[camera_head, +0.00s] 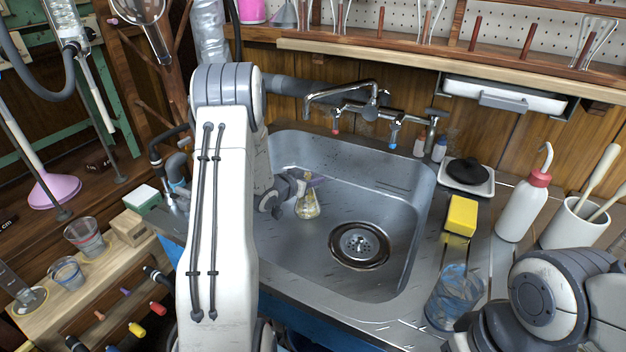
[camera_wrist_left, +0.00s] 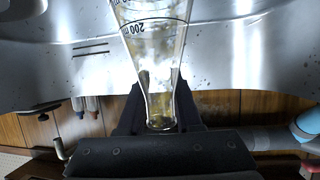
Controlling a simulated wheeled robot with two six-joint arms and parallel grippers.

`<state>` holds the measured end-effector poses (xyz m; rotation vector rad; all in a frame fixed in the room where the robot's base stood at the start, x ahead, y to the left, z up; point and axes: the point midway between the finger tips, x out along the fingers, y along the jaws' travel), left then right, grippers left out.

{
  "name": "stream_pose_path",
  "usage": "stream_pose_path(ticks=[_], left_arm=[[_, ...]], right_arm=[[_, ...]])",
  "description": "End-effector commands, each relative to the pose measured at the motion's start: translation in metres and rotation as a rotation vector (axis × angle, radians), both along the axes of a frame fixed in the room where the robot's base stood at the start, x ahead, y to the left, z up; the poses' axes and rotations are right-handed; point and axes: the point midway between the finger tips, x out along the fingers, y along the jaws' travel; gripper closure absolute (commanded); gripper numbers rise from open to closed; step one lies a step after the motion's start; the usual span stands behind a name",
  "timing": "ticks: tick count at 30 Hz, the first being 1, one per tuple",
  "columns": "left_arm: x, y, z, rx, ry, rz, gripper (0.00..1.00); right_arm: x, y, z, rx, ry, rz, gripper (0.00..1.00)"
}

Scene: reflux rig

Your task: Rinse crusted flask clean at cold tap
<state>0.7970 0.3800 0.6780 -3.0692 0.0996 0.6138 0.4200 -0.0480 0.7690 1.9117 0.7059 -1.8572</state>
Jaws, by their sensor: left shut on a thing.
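My left gripper (camera_head: 300,186) is inside the steel sink (camera_head: 290,155), shut on the crusted flask (camera_head: 307,208). The flask is clear glass with yellowish-brown residue; its body hangs below the fingers in the head view. In the left wrist view, the flask (camera_wrist_left: 158,60) shows a 200 mark and a cloudy yellow patch, its narrow end between the dark fingers. The blue-marked cold tap handle (camera_head: 393,136) is right of the red-marked one (camera_head: 336,126). No water stream shows.
The drain (camera_head: 360,245) lies right of the flask. On the right counter are a yellow sponge (camera_head: 461,215), a white wash bottle (camera_head: 522,208) and a blue-tinted beaker (camera_head: 455,297). Beakers (camera_head: 84,237) stand on the left bench. A shelf (camera_head: 440,70) overhangs the back.

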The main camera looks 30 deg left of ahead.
Motion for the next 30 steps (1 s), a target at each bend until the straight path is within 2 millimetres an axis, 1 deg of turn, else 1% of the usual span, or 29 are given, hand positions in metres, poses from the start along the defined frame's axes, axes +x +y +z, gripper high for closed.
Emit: stream_pose_path(ticks=[14, 15, 17, 18, 26, 30], left_arm=[[-0.0005, -0.0002, -0.0052, 0.0, 0.002, 0.0, 1.0], [-0.0005, -0.0002, -0.0054, 0.0, 0.002, 0.0, 0.59], [-0.0006, -0.0002, -0.0056, -0.001, 0.002, 0.0, 0.36], [-0.0005, -0.0002, -0.0054, 0.0, 0.002, 0.0, 0.31], [-0.0007, -0.0001, -0.0047, 0.0, 0.001, 0.0, 0.31], [-0.0083, 0.0015, 0.0001, 0.0, 0.0, 0.002, 0.31]], right_arm=[[0.0, 0.0, -0.0014, 0.0, 0.0, 0.0, 0.39], [0.0, 0.0, -0.0015, 0.0, 0.0, 0.0, 0.39], [0.0, 0.0, -0.0015, 0.0, 0.0, 0.0, 0.39], [0.0, 0.0, -0.0015, 0.0, 0.0, 0.0, 0.39], [0.0, 0.0, -0.0013, 0.0, 0.0, 0.0, 0.39], [0.0, 0.0, 0.0011, 0.0, 0.0, 0.0, 0.39]])
